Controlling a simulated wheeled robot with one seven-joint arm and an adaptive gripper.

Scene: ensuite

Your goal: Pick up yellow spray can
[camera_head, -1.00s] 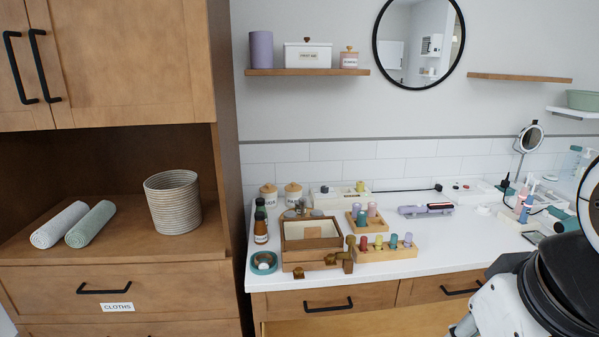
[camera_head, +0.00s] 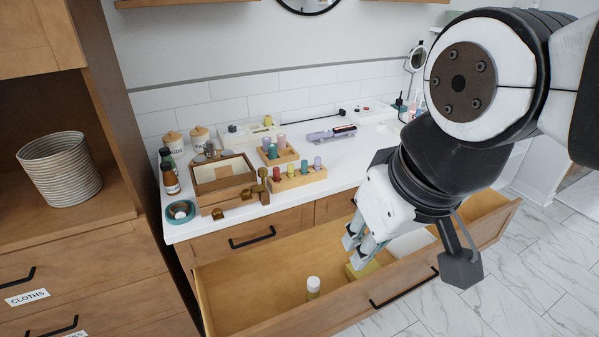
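A small upright can (camera_head: 313,288) with a white cap and a yellowish body stands in the open drawer (camera_head: 250,283), near its front wall. It looks like the spray can, but its label is too small to read. My gripper (camera_head: 357,246) points down over the drawer, to the right of the can and apart from it. Its two fingers are spread with a gap between them and nothing visible in it. A yellow boxy item (camera_head: 362,270) lies below the fingers, partly hidden by them.
A white item (camera_head: 410,243) lies farther right in the drawer, partly behind my arm. The countertop above holds a wooden box (camera_head: 222,178), peg blocks (camera_head: 298,180), jars and bottles. The drawer's left part is clear. Wooden cabinet (camera_head: 75,255) at left.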

